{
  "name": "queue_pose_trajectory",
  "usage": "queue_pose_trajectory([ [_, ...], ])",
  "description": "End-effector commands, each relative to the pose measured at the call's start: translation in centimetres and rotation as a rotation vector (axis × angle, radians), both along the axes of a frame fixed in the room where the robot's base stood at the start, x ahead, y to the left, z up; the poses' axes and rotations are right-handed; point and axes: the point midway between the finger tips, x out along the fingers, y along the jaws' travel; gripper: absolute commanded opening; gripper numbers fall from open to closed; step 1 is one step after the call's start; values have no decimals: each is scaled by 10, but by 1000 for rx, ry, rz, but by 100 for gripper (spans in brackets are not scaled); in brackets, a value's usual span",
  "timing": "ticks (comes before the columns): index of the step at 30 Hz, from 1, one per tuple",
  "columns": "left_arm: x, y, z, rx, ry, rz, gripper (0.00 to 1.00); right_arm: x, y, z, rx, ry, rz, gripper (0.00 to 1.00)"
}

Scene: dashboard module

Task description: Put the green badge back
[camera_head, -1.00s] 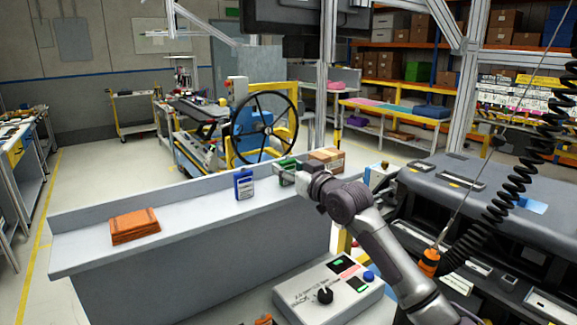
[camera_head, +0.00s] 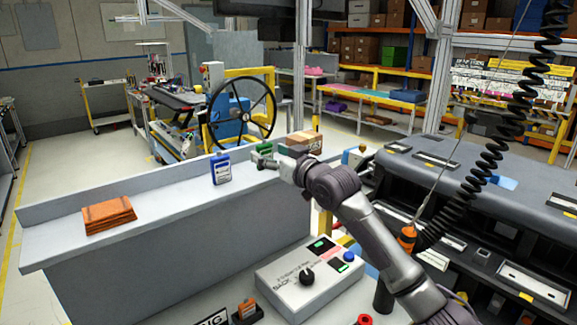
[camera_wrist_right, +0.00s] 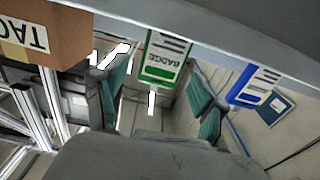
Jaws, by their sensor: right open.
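The green badge (camera_head: 262,149) stands on the grey ledge (camera_head: 165,202), beside the cardboard box. In the right wrist view the green badge (camera_wrist_right: 165,60) appears upside down, in the gap between my two fingers. My right gripper (camera_head: 271,161) is open at the badge; in the wrist view its green-padded fingers (camera_wrist_right: 158,98) are spread on either side. I cannot tell whether they touch it. The gripper partly hides the badge in the head view. My left gripper is out of view.
A blue badge (camera_head: 221,168) stands on the ledge left of the green one. A cardboard box (camera_head: 304,143) is close on the right. A control box (camera_head: 310,280) with a knob is in front. A dark dashboard (camera_head: 450,190) fills the right.

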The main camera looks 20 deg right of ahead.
Motion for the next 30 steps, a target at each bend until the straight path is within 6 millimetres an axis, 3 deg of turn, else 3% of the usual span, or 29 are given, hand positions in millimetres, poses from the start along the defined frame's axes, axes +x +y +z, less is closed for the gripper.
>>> queue_pose_trajectory([
  [6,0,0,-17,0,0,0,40,-46,-19,-4,-2,-2,-1,71],
  [12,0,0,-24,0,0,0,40,-76,-32,-2,-2,-2,-2,71],
  [18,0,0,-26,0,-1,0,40,-87,-36,-1,-1,0,-1,71],
  [30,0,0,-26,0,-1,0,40,-87,-36,0,-1,0,-1,71],
])
